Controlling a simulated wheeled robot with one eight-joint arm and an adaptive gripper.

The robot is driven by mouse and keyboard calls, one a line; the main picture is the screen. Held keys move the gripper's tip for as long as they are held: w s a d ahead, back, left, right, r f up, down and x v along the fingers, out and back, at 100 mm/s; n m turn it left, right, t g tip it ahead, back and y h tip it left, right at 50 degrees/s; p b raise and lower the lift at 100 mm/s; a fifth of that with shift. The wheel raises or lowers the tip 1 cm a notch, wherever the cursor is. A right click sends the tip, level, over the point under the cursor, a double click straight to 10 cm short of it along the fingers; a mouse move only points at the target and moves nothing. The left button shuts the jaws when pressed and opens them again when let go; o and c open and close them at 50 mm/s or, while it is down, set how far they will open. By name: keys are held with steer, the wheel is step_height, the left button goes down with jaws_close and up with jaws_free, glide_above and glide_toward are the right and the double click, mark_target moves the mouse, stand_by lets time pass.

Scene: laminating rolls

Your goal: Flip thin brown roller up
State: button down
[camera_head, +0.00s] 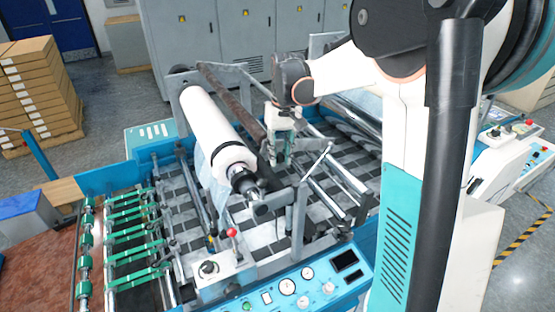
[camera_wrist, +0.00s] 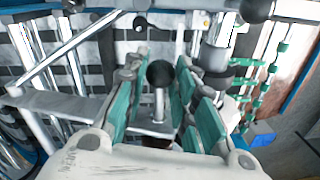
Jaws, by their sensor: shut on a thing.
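The thin brown roller (camera_head: 232,98) runs diagonally behind the large white roll (camera_head: 212,125) in the head view. Its near end is close to my gripper and partly hidden. My gripper (camera_head: 281,150) is low over the machine, to the right of the brown roller's near end. In the wrist view, a black ball knob (camera_wrist: 160,74) on a short metal post stands between the green finger pads of my gripper (camera_wrist: 156,98). The fingers are shut on this knobbed lever. I cannot clearly make out the brown roller in the wrist view.
Metal side brackets and bars surround my gripper, with a grey upright (camera_head: 299,210) in front. Stacked boxes (camera_head: 38,95) stand left; grey cabinets (camera_head: 220,40) are behind.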

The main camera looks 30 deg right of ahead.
steer(key=shift+d+r, duration=0.3)
steer(key=shift+r, duration=0.5)
steer(key=shift+d+r, duration=0.3)
steer(key=shift+r, duration=0.5)
steer(key=shift+w, duration=0.1)
steer(key=c, duration=1.4)
jaws_free()
steer(key=shift+o, duration=0.5)
steer(key=shift+d, duration=0.2)
steer(key=shift+a, duration=0.15)
steer(key=shift+r, duration=0.15)
step_height(320, 180, up, 12)
steer(key=d, duration=0.1)
steer(key=shift+d+f, duration=0.15)
steer(key=shift+f, duration=0.05)
